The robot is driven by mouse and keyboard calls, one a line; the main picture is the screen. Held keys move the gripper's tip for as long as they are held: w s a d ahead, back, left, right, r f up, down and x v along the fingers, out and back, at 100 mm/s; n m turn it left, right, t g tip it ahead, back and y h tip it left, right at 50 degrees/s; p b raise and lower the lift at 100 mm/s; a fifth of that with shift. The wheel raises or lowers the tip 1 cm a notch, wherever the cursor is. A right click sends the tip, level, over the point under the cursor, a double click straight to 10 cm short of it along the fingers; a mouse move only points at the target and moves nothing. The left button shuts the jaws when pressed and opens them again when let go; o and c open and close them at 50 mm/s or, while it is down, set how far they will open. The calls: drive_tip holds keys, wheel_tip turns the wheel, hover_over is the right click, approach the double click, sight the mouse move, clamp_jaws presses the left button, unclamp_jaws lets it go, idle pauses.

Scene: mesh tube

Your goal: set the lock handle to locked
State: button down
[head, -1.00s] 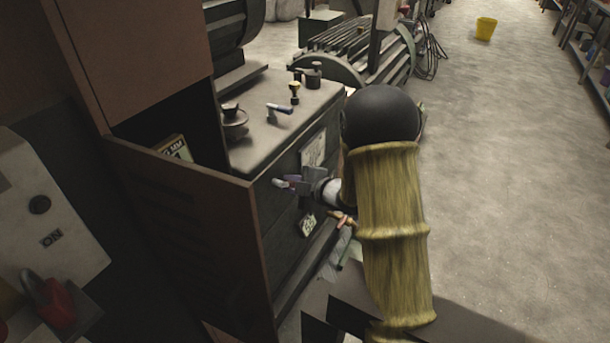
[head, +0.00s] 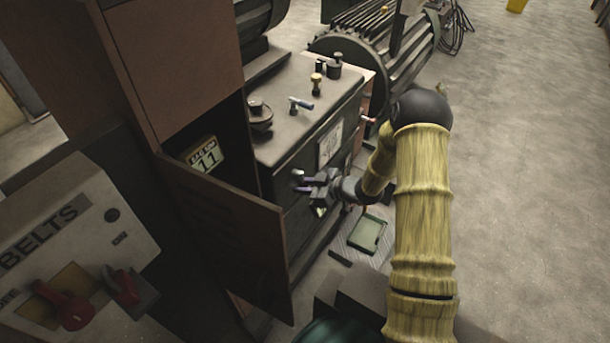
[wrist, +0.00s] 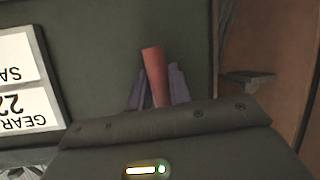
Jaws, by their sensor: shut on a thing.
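The lock handle appears to be the short red-orange bar (wrist: 154,72) in the wrist view. It stands out from a dark green panel (wrist: 100,50). The purple fingers of my gripper (wrist: 157,90) lie on both sides of it and are shut on it. In the head view my gripper (head: 305,182) is at the front face of the dark machine cabinet (head: 308,135). The handle cannot be made out there. Its base is hidden behind my gripper body in the wrist view.
An open brown door (head: 225,220) stands just left of my gripper. A panel marked BELTS (head: 75,240) with red switches is at the lower left. A green tray (head: 367,235) lies below. Floor at right is clear.

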drive_tip(key=shift+s+f+m+p, duration=0.2)
drive_tip(key=shift+s+m+p, duration=0.1)
drive_tip(key=shift+m+p, duration=0.1)
drive_tip(key=shift+f+g, duration=0.1)
drive_tip(key=shift+g, duration=0.2)
drive_tip(key=c, duration=1.3)
unclamp_jaws()
drive_tip(key=shift+a, duration=0.1)
drive_tip(key=shift+r, duration=0.2)
drive_tip(key=shift+d+r, duration=0.1)
drive_tip(key=shift+d, duration=0.15)
drive_tip(key=v, duration=1.6)
drive_tip(key=shift+s+d, duration=0.25)
drive_tip(key=shift+d, duration=0.2)
